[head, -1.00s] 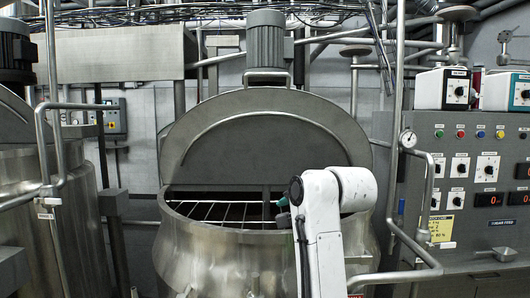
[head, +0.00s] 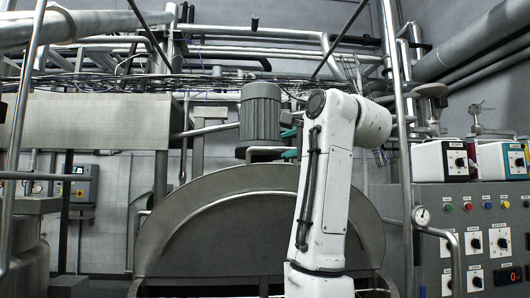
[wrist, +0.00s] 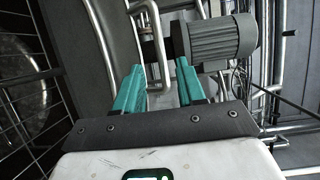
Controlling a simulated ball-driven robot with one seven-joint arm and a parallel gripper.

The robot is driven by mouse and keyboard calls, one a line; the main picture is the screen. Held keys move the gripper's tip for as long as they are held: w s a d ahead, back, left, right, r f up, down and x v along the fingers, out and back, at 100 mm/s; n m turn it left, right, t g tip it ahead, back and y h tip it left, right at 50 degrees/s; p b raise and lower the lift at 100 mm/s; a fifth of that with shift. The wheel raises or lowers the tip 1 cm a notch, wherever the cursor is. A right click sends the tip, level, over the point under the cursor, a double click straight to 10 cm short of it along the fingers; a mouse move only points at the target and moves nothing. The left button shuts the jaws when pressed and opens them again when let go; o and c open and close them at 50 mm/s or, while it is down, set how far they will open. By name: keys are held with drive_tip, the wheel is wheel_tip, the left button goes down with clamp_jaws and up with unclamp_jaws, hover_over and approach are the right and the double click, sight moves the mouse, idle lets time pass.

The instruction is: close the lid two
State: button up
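The lid (head: 225,235) is a large grey semicircular half. It stands raised and upright at the back of the steel mixer. A metal bar handle (head: 262,150) sits at its top edge, just below a grey ribbed motor (head: 262,112). My gripper (head: 290,144) shows only as teal fingers left of my white arm, close to the motor and handle. In the wrist view my gripper (wrist: 160,76) has its two teal fingers apart. The bent handle (wrist: 157,50) shows between and beyond them; I cannot tell whether they touch it. The lid also shows there (wrist: 92,45).
A control panel (head: 475,225) with dials stands at the right, with a pressure gauge (head: 421,214) on a pipe beside it. Another steel mixer (head: 30,235) is at the left edge. Pipes and cables run overhead. The wrist view shows a wire grate (wrist: 25,95).

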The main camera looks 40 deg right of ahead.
sight(276, 150)
drive_tip(key=p+x, duration=0.3)
drive_tip(key=x, duration=0.5)
drive_tip(key=shift+w+r, duration=0.1)
drive_tip(key=shift+w, duration=0.15)
drive_tip(key=shift+w+d+p, duration=0.15)
drive_tip(key=shift+w+p, duration=0.25)
drive_tip(key=shift+w, duration=0.25)
drive_tip(key=shift+c, duration=0.2)
clamp_jaws()
drive_tip(key=shift+f, duration=0.2)
